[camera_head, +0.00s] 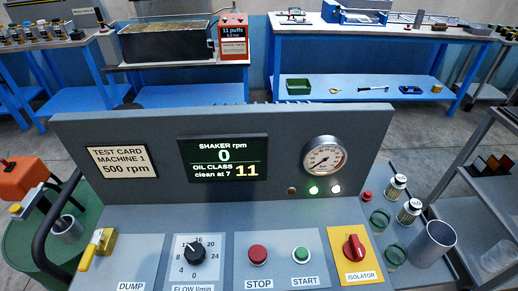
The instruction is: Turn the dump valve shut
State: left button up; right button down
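The dump valve (106,241) is at the left end of the console's sloped front panel, above a DUMP label (131,286). Its yellow lever (91,254) slants down and to the left from the valve body, roughly toward the panel's front edge. Whether this position is open or shut cannot be told from the picture. Neither of my grippers shows in the head view, and nothing touches the lever.
The flow knob (195,252), red STOP button (258,254), green START button (301,254) and red isolator switch (354,248) sit to the right. A black curved rail (41,235) stands left of the valve. The display (223,158) reads 0 rpm and 11.

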aim_at(89, 254)
jog(key=k+j+u, duration=0.1)
jog(key=u, duration=0.25)
jog(key=j+u, duration=0.35)
jog(key=k+j+u, duration=0.15)
jog(key=u, duration=0.2)
